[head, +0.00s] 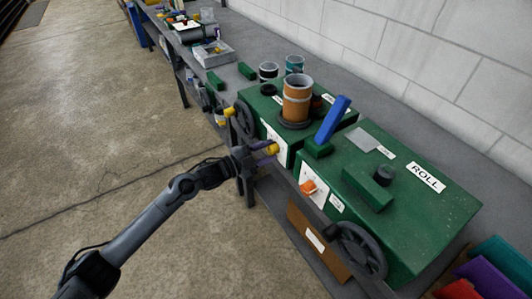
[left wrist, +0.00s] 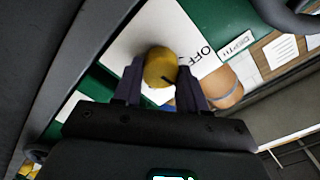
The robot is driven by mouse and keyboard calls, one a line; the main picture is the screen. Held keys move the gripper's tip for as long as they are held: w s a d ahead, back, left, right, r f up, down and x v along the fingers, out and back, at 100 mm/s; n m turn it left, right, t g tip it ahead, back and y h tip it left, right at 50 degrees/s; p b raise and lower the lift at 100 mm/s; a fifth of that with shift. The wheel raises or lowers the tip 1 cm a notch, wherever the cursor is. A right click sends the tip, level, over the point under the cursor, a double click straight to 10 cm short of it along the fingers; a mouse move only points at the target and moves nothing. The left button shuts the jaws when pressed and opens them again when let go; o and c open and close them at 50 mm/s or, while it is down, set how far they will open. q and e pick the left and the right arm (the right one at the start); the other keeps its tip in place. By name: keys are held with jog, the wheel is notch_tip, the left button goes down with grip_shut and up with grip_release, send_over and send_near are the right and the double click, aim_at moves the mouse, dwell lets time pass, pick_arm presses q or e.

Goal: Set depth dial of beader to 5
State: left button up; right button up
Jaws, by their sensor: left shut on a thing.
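The depth dial (left wrist: 160,68) is a round yellow knob with a dark pointer mark, on a white plate (left wrist: 200,42) on the green beader (head: 258,102). "OFF" on the plate and a "DEPTH" label (left wrist: 235,45) are readable; other scale marks are hidden or unclear. The dial also shows in the head view (head: 273,149), at the machine's front. My left gripper (left wrist: 160,80) has its two dark fingers on either side of the dial, shut on it. It also shows in the head view (head: 264,147). My right gripper is not in view.
A second green machine labelled "ROLL" (head: 425,177) stands to the right, with an orange knob (head: 308,187) and a dark handwheel (head: 360,250). A copper-coloured cylinder (head: 297,98) and a blue lever (head: 332,120) rise above the machines. The floor at left is clear.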

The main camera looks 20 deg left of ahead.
pick_arm(q)
jog(key=m+b, duration=0.1)
jog(key=m, duration=0.2)
jog(key=shift+f+m, duration=0.1)
jog(key=shift+m, duration=0.3)
jog(key=m+b, duration=0.2)
jog(key=m, duration=0.1)
jog(key=shift+f+m, duration=0.1)
jog(key=shift+m, duration=0.2)
jog(key=m+b, duration=0.1)
jog(key=m, duration=0.2)
jog(key=shift+b, duration=0.35)
jog(key=shift+m+b, duration=0.65)
jog(key=shift+m, duration=0.95)
jog(key=o, duration=1.1)
jog(key=shift+c, duration=0.2)
